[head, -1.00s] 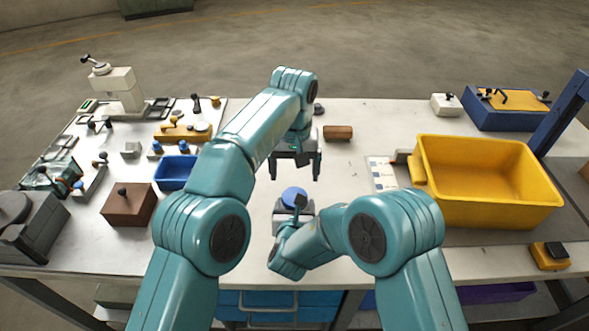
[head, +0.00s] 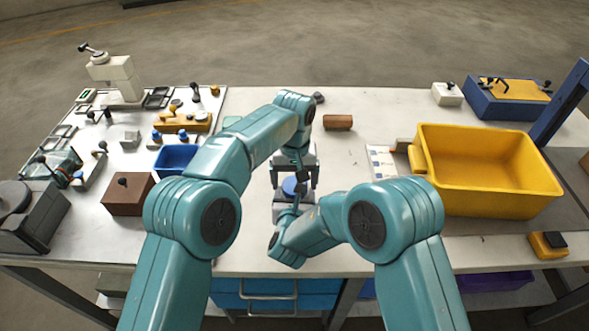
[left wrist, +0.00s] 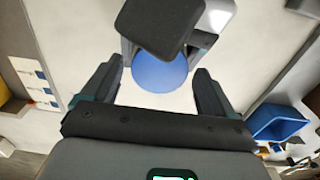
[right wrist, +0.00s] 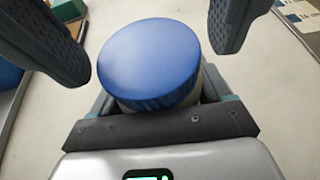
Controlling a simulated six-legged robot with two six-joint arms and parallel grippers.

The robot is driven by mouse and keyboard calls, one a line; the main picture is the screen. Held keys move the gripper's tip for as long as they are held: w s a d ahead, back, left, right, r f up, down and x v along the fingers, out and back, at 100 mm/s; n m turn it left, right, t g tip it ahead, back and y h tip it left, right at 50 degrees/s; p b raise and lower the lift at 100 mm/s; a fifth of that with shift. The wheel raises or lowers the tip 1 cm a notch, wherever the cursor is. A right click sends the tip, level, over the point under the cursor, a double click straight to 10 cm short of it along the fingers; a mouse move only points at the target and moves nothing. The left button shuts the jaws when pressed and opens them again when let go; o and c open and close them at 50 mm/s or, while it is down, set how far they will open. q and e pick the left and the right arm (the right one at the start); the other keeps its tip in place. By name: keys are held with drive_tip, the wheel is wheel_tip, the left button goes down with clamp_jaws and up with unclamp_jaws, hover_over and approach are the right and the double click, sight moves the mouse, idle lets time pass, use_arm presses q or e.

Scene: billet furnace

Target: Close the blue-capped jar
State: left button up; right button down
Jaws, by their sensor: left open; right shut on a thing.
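The jar's round blue cap (head: 291,187) shows in the middle of the table in the head view. In the right wrist view the blue cap (right wrist: 150,60) sits over a pale jar body (right wrist: 190,97), mostly hidden; I cannot tell how tightly it is seated. My right gripper (head: 293,212) is shut on the jar body from the near side. My left gripper (head: 294,180) is open and points down over the cap. In the left wrist view the cap (left wrist: 160,76) lies between its spread fingers, apart from them, partly covered by a dark block.
A yellow bin (head: 487,208) stands on the right. A small blue bin (head: 176,158) and a brown box (head: 128,196) are on the left. A brown block (head: 338,122) lies behind my grippers. The table around the jar is mostly clear.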

use_arm(q)
drive_tip(key=shift+f, duration=0.2)
drive_tip(key=c, duration=1.1)
drive_tip(key=m, duration=0.6)
drive_tip(key=o, duration=1.2)
drive_tip(key=shift+s+d, duration=0.1)
drive_tip(key=shift+d, duration=0.05)
